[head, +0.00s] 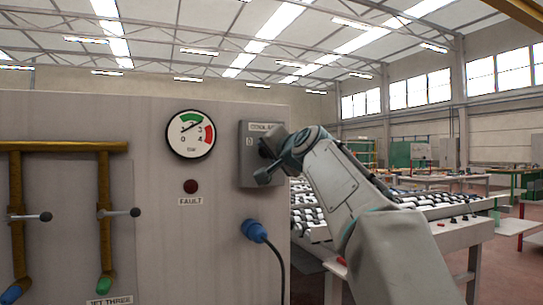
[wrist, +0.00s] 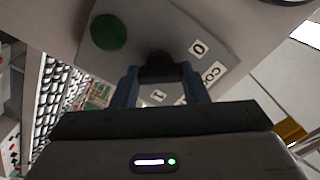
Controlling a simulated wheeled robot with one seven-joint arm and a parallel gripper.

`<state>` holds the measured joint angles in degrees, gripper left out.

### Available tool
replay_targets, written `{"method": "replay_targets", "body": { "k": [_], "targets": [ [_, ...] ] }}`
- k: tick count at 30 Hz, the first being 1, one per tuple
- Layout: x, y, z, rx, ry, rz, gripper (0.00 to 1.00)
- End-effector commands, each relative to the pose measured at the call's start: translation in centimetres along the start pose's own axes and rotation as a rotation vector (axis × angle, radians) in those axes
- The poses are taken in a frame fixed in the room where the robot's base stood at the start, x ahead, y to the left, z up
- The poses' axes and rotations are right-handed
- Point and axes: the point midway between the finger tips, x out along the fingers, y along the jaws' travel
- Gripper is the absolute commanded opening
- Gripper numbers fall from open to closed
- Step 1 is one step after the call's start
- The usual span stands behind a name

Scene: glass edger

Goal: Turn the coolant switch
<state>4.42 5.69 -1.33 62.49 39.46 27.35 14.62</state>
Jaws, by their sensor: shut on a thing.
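The coolant switch box (head: 247,168) is a grey box on the right edge of the light machine panel, with a label on top that is partly hidden. The wrist view shows its plate (wrist: 210,32) with marks 0 and 1 and a round green part (wrist: 108,32). The dark switch knob (wrist: 158,58) is between the two fingers. My gripper (wrist: 160,76) is shut on the knob, and the fingers hide most of it. In the head view my gripper (head: 268,161) is at the front of the box and covers the knob and the lower right part.
A pressure gauge (head: 190,134), a dark red fault lamp (head: 190,186) and a blue plug with cable (head: 254,231) are close by on the panel. Yellow pipes with lever valves (head: 120,212) are at left. A roller conveyor (head: 420,204) stands behind my arm.

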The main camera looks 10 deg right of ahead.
Motion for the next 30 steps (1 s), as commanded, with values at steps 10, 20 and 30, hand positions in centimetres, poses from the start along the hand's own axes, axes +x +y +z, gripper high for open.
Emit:
{"method": "replay_targets", "body": {
  "k": [10,20,30],
  "targets": [
    [0.04,0.07,0.07,-0.029,-0.002,0.001,0.17],
    [0.03,0.07,0.06,-0.028,-0.002,0.001,0.62],
    [-0.37,0.05,0.02,-0.027,0.000,0.001,0.62]
  ]
}}
